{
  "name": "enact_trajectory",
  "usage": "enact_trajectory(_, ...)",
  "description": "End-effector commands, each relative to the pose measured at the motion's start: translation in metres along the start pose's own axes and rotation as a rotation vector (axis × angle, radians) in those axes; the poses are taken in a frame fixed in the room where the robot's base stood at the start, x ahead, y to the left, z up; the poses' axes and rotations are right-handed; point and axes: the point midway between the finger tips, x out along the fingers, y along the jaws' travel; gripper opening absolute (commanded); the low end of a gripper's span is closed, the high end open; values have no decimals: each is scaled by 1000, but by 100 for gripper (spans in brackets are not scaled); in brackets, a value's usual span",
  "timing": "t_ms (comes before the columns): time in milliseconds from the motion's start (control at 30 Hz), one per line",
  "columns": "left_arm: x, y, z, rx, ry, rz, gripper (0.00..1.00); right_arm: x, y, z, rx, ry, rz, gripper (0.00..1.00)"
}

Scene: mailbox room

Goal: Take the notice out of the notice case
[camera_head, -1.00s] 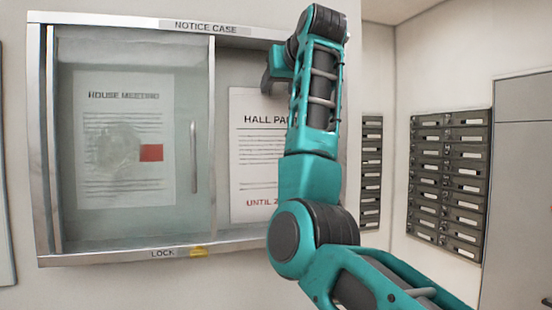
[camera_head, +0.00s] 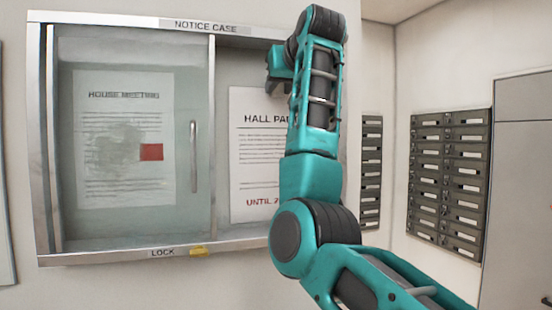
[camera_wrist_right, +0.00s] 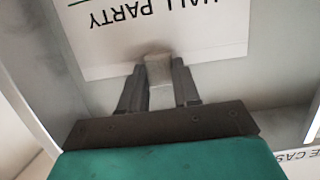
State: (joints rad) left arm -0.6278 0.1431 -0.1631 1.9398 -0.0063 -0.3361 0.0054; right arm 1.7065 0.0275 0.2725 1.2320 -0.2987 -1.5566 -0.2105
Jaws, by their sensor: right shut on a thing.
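The notice case (camera_head: 130,252) hangs on the wall, a metal frame with a glass pane (camera_head: 193,215) over its left half. The right half looks uncovered. There the white "HALL PARTY" notice (camera_head: 255,160) hangs, partly hidden behind my right arm. My right gripper (camera_head: 270,86) is at the top edge of this notice. In the right wrist view the notice (camera_wrist_right: 200,30) appears upside down, and my right gripper (camera_wrist_right: 158,72) is shut at its top edge, with a pale piece between the fingers. A "HOUSE MEETING" sheet (camera_head: 110,185) with a red patch is behind the glass.
The pane has an upright handle (camera_head: 194,157). A yellow lock piece (camera_head: 199,252) is on the bottom rail. Dark mailboxes (camera_head: 450,175) and a grey cabinet (camera_head: 525,180) stand at right, apart from the case.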

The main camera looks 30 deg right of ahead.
Motion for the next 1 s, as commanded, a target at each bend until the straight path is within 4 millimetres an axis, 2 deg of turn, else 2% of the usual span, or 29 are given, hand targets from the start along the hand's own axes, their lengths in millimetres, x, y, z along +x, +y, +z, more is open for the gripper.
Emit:
enact_trajectory(100, 0, 0, 0, 0, 0, 0, 43, 0, 0, 0, 0, 1, 0, 4)
enact_trajectory(1000, 10, 0, 10, 0, 5, -1, 43, -22, 0, 6, 0, 3, 0, 4)
